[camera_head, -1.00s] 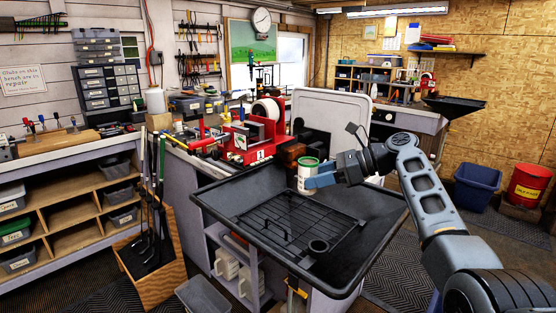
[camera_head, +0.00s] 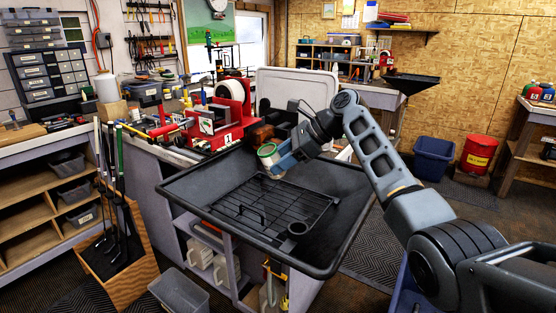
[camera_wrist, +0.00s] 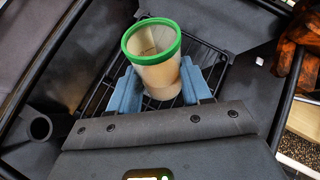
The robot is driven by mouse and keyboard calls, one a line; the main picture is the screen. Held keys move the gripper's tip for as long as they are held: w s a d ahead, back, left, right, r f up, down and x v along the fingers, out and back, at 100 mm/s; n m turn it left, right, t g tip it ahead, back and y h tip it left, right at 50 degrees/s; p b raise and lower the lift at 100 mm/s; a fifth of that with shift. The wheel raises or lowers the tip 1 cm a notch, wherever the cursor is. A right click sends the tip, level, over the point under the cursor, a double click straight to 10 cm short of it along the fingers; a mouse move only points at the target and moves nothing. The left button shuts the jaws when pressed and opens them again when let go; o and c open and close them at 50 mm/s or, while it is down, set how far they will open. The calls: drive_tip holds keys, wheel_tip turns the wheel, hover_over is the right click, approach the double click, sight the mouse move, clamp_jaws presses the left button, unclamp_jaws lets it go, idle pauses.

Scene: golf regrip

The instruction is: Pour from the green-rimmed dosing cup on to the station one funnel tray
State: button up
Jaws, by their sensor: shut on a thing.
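The green-rimmed dosing cup (camera_head: 270,163) is pale, with a green band round its mouth. My gripper (camera_head: 281,161) is shut on it and holds it over the back part of the black funnel tray (camera_head: 346,197). The cup is tilted, its mouth turned to the left and towards the head camera. In the wrist view the cup (camera_wrist: 157,75) sits between my two blue fingers (camera_wrist: 160,88), its open mouth showing. I cannot tell how much it holds, and no stream shows.
A red machine (camera_head: 212,125) marked 1 stands behind the tray on the bench. A wooden rack of golf clubs (camera_head: 120,250) and a grey bin (camera_head: 178,292) stand at the front left.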

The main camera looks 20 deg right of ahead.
drive_tip(key=shift+d+f+h+b, duration=0.25)
drive_tip(key=shift+h+b, duration=0.55)
drive_tip(key=shift+b, duration=0.25)
drive_tip(key=f+h+b, duration=0.1)
drive_tip(key=b, duration=0.1)
drive_tip(key=f+h+b, duration=0.1)
drive_tip(key=b, duration=0.1)
drive_tip(key=f+n+h+b, duration=0.1)
drive_tip(key=b, duration=0.1)
drive_tip(key=shift+d+b, duration=0.3)
drive_tip(key=shift+b, duration=0.1)
drive_tip(key=shift+r+h+p, duration=0.3)
drive_tip(key=shift+r+p, duration=0.05)
drive_tip(key=shift+p, duration=0.3)
drive_tip(key=shift+n+h+p, duration=0.3)
drive_tip(key=shift+h+p, duration=0.4)
drive_tip(key=shift+p, duration=0.1)
drive_tip(key=shift+f, duration=0.1)
drive_tip(key=shift+d+r+h+p, duration=0.15)
drive_tip(key=shift+r+h+p, duration=0.25)
drive_tip(key=shift+p, duration=0.55)
drive_tip(key=shift+f+n+t+h+p, duration=0.15)
drive_tip(key=shift+n+t+h+p, duration=0.25)
drive_tip(key=shift+h+p, duration=1.25)
idle(1.8)
